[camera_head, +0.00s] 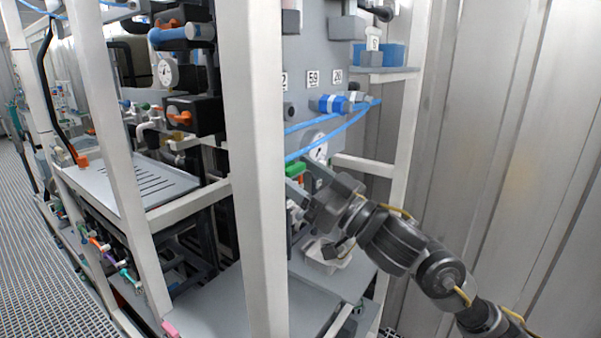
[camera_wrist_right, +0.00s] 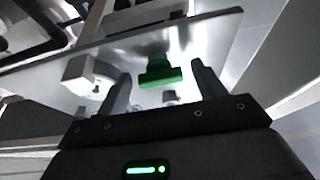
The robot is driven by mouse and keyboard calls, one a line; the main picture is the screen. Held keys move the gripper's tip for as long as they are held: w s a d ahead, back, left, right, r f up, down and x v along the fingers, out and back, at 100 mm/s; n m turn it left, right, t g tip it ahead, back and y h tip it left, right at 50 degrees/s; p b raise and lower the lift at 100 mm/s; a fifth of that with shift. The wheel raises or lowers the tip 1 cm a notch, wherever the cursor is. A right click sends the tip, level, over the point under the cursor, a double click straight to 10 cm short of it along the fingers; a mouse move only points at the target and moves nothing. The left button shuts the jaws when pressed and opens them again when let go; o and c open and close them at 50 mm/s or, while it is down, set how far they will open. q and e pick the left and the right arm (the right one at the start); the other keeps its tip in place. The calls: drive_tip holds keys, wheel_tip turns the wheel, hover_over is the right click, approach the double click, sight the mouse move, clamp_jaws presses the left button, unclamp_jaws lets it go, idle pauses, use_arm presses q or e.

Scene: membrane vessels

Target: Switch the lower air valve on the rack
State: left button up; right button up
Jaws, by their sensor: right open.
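A green valve handle (camera_head: 295,169) sits on the grey panel of the rack, below the blue tubes and beside a round gauge (camera_head: 318,150). My right gripper (camera_head: 304,184) is at the panel, just below and close to the green handle. In the right wrist view the green handle (camera_wrist_right: 159,73) shows between the two spread fingers of the right gripper (camera_wrist_right: 160,80). The gripper is open, and I see no clear contact with the handle. My left gripper is out of view.
A pale upright post (camera_head: 255,170) of the rack stands just left of the handle. A blue fitting (camera_head: 338,104) with blue tubes is above it. A grey shelf (camera_head: 335,265) lies below. A ribbed metal wall (camera_head: 500,130) is on the right.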

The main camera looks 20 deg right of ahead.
drive_tip(key=c, duration=1)
drive_tip(key=shift+o, duration=0.2)
drive_tip(key=shift+n, duration=0.5)
drive_tip(key=n+g, duration=0.1)
drive_tip(key=n, duration=0.1)
drive_tip(key=n+g+y, duration=0.1)
drive_tip(key=n, duration=0.1)
drive_tip(key=shift+w+d+y+p, duration=0.1)
drive_tip(key=shift+y+p, duration=0.2)
drive_tip(key=shift+p, duration=0.1)
drive_tip(key=n+g, duration=0.1)
drive_tip(key=n, duration=0.1)
drive_tip(key=n+g+y, duration=0.1)
drive_tip(key=n, duration=0.2)
drive_tip(key=shift+n+g, duration=0.3)
drive_tip(key=shift+g, duration=0.1)
drive_tip(key=n+g, duration=0.2)
drive_tip(key=n, duration=0.3)
drive_tip(key=shift+w+d+r, duration=0.1)
drive_tip(key=shift+r+n+g+h, duration=0.15)
drive_tip(key=shift+n+g, duration=0.3)
drive_tip(key=shift+n, duration=0.75)
drive_tip(key=shift+f+n+g+h, duration=0.15)
drive_tip(key=shift+n+g, duration=0.3)
drive_tip(key=shift+n, duration=0.75)
drive_tip(key=shift+c, duration=0.2)
drive_tip(key=shift+o, duration=0.2)
drive_tip(key=shift+r, duration=0.1)
